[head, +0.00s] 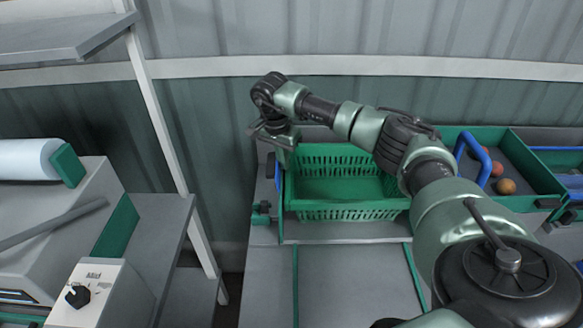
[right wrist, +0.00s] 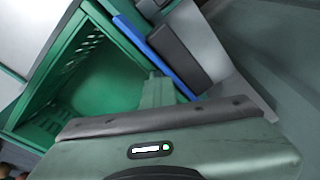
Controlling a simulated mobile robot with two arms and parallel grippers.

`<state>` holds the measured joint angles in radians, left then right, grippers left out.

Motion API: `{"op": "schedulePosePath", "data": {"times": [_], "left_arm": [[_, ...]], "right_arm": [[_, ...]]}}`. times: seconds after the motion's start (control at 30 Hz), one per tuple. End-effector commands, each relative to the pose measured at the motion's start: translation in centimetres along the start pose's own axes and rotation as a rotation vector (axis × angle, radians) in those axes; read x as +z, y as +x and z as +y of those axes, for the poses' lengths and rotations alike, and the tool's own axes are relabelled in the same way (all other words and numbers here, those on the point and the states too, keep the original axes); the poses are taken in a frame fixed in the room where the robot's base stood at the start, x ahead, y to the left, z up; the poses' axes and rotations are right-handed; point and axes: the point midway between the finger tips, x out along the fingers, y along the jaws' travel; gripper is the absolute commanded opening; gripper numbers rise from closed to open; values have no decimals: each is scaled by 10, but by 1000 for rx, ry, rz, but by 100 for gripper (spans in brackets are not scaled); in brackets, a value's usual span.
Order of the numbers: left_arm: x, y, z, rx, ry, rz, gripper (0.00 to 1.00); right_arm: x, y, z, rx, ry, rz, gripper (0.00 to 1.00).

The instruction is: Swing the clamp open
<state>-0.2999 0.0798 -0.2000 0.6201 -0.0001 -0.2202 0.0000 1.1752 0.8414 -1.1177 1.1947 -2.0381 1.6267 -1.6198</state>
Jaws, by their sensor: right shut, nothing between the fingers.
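A green slotted crate (head: 345,214) stands empty on the grey bench. Along its left side is a narrow upright blue bar (head: 278,176), which looks like the clamp; a small green and dark fitting (head: 262,213) is at its near end. In the right wrist view the blue bar (right wrist: 155,55) runs along the crate's rim (right wrist: 100,22) with a dark grey block (right wrist: 178,52) beside it. My right gripper (head: 287,158) points down at the crate's far left corner, close to the bar; contact cannot be told. It is shut and empty, and its fingers (right wrist: 158,92) show partly. My left gripper is out of view.
Green trays with blue handles (head: 477,160) hold several round fruits (head: 506,186) on the right. A shelf post (head: 170,150) and a machine with a control box (head: 98,295) stand on the left. The bench front (head: 350,280) is clear.

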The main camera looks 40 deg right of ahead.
Motion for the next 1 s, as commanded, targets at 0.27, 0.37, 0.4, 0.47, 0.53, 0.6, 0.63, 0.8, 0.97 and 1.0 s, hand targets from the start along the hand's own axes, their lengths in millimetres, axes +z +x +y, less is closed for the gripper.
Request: {"op": "schedulePosePath", "data": {"times": [0.27,0.37,0.4,0.47,0.53,0.6,0.63,0.8,0.97,1.0], "left_arm": [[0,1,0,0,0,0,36],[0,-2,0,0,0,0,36],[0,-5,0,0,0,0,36],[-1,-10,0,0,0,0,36],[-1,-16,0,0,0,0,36],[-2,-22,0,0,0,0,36],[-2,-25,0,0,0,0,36],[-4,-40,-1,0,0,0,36],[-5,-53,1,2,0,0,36],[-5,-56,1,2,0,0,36]], "right_arm": [[19,2,-13,-29,-29,-28,0],[18,-2,-12,-30,-28,-28,0],[17,-6,-12,-30,-28,-27,0],[15,-13,-11,-32,-27,-28,0],[12,-22,-10,-35,-27,-27,0],[9,-33,-10,-39,-26,-27,0],[8,-38,-10,-41,-25,-26,0],[1,-60,-7,-47,-24,-26,0],[-5,-77,-1,-41,-23,-24,0],[-7,-81,1,-39,-21,-23,0]]}}
